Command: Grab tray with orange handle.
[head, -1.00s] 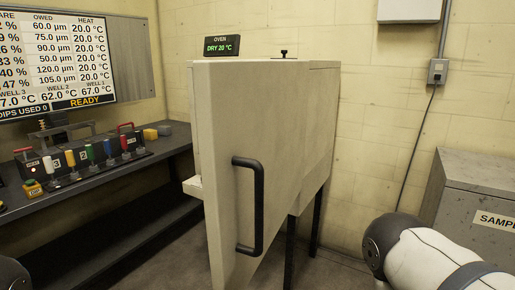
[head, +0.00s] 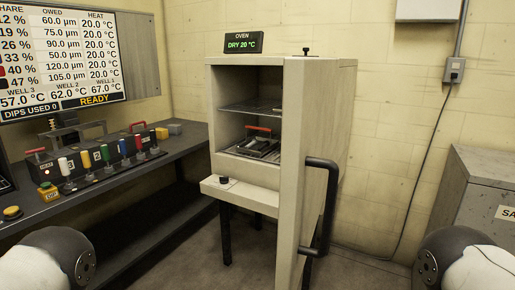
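A dark tray (head: 253,149) with a red-orange handle (head: 258,128) sits on the lower level inside the oven (head: 215,100). The oven's door (head: 305,150) stands open toward me and is seen nearly edge-on, with its black bar handle (head: 328,200) on the right side. The door hides the right part of the oven's inside. Only rounded parts of my two arms show, at the bottom left and bottom right. Neither gripper is in view.
A wire shelf (head: 252,107) spans the oven above the tray. A ledge with a dark knob (head: 223,180) juts out below the opening. A dark bench (head: 120,172) with several coloured handles stands left. A grey cabinet (head: 478,190) stands right. The floor before the oven looks clear.

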